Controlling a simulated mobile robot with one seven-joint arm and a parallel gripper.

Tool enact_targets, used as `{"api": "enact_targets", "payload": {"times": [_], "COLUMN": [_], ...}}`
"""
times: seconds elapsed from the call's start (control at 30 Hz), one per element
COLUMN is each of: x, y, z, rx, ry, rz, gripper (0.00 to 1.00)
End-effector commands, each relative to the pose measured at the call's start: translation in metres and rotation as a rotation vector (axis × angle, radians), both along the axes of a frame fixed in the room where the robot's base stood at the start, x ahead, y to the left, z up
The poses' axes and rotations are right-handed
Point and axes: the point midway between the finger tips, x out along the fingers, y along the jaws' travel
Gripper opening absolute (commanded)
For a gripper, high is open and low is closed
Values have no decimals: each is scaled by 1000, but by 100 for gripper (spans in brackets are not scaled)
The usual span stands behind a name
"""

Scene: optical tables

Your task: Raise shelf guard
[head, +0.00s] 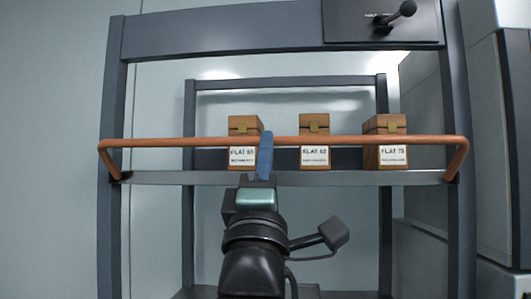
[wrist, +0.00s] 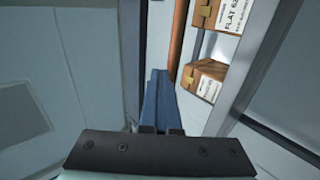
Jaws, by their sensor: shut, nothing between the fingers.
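The shelf guard (head: 200,143) is an orange-brown bar with bent ends, running across the front of the shelf (head: 200,178). Its ends meet the frame at the shelf's edge, and the bar stands above that edge, in front of the wooden boxes. My gripper (head: 266,137) has blue fingers, shut with nothing between them. They point up and cross in front of the bar left of its middle. In the wrist view the fingers (wrist: 160,74) end beside the guard (wrist: 178,40). I cannot tell whether they touch it.
Three labelled wooden boxes stand on the shelf: FLAT 65 (head: 243,128), a middle one (head: 314,128) and FLAT 75 (head: 385,127). A dark panel with a black lever (head: 395,18) is at the upper right of the frame. Grey cabinets (head: 505,150) stand at the right.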

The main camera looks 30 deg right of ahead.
Motion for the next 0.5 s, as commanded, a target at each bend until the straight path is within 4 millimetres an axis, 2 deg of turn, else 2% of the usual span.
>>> {"api": "enact_targets", "payload": {"times": [0.5], "x": [21], "y": [-14], "z": [32], "rx": [-3], "ry": [-2], "rz": [-1], "gripper": [0]}}
